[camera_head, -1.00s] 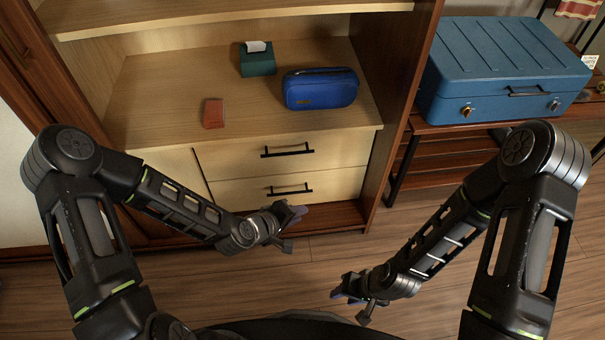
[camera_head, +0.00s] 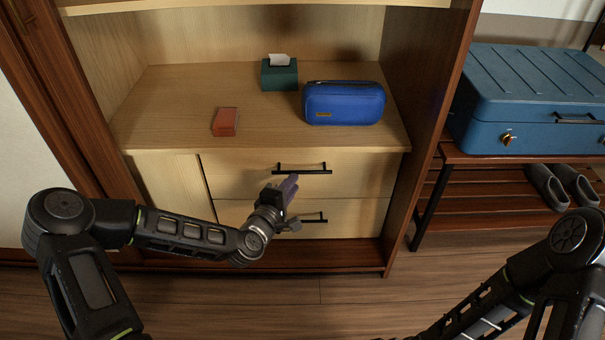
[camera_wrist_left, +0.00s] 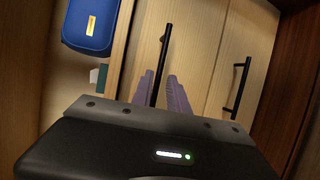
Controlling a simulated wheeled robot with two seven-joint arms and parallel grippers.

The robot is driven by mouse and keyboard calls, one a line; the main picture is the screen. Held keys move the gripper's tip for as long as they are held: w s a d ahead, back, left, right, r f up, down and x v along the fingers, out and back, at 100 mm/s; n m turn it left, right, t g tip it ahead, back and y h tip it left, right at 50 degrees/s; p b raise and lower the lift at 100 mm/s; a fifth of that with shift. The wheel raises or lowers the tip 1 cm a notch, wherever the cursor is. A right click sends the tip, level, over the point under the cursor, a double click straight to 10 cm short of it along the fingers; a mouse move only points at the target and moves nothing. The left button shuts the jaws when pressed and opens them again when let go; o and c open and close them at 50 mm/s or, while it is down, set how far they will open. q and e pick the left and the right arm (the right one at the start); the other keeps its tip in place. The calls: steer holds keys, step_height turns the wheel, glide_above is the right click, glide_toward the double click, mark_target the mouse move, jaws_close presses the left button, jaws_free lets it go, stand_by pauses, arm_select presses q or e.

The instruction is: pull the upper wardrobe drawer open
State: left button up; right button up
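The upper wardrobe drawer (camera_head: 240,176) is shut, with a black bar handle (camera_head: 318,172) across its pale wood front. My left gripper (camera_head: 290,185) is in front of this drawer, its purple fingertips just below the handle in the head view. In the left wrist view the two fingers (camera_wrist_left: 163,90) are apart, and the upper handle (camera_wrist_left: 165,45) runs between them. Contact with the handle cannot be told. The lower drawer (camera_head: 350,216) is also shut; its handle (camera_head: 314,220) is partly behind my gripper. My right gripper is outside the head view.
On the shelf above the drawers are a blue pouch (camera_head: 344,103), a green tissue box (camera_head: 279,76) and a red-brown box (camera_head: 226,122). To the right, a blue suitcase (camera_head: 530,100) lies on a wooden rack with grey slippers (camera_head: 548,187). Floor in front is clear.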

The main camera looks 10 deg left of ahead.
mark_target(302, 173)
arm_select(q)
steer(key=b+x, duration=0.2)
steer(key=x, duration=0.5)
steer(key=shift+w, duration=0.2)
steer(key=shift+c, duration=0.4)
jaws_close()
steer(key=shift+f, duration=0.1)
stand_by(0.7)
